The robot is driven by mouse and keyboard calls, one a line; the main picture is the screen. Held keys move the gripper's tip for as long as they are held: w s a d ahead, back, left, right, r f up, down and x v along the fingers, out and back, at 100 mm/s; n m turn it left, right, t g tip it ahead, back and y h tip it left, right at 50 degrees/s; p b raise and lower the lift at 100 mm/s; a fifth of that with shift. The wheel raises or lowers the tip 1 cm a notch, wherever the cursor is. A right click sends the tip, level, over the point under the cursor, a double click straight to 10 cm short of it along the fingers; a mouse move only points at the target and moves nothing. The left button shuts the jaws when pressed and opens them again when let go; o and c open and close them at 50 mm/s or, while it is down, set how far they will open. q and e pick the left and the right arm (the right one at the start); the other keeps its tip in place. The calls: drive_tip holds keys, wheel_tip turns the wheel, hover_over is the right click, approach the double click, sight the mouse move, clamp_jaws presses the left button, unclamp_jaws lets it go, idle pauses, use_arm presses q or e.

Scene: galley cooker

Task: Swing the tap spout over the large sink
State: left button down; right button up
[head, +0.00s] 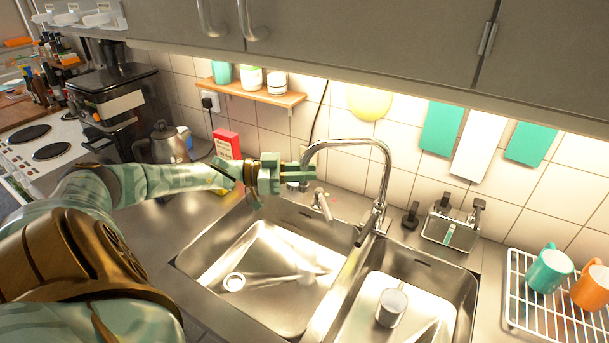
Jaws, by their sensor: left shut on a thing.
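The chrome tap stands behind the divider between two sinks, and its tall curved spout (350,142) arches to the left along the tiled wall. My left gripper (303,178) is shut on the down-turned end of the spout and hides part of it. The large sink (285,240) is the left basin, empty, with a round drain. In the picture the spout end shows just behind this basin's back rim; its exact position over the rim is hard to tell. My right gripper is not in view.
The smaller right sink (452,280) holds a metal cup (391,307). A sponge caddy (449,230) stands behind it, and a dish rack (525,310) with mugs is at the right. A red box (227,145) and a kettle (166,142) stand behind my left arm. Cupboards (390,38) overhang the counter.

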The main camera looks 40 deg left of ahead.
use_arm(q)
drive_tip(key=shift+w+a+r, duration=0.2)
drive_tip(key=shift+a+r, duration=0.05)
drive_tip(key=shift+r, duration=0.3)
drive_tip(key=c, duration=1.3)
unclamp_jaws()
drive_tip(key=shift+f, duration=0.25)
drive_tip(key=p+v, duration=0.1)
drive_tip(key=v, duration=1.5)
drive_tip(key=shift+s+a, duration=0.1)
drive_tip(key=shift+s, duration=0.05)
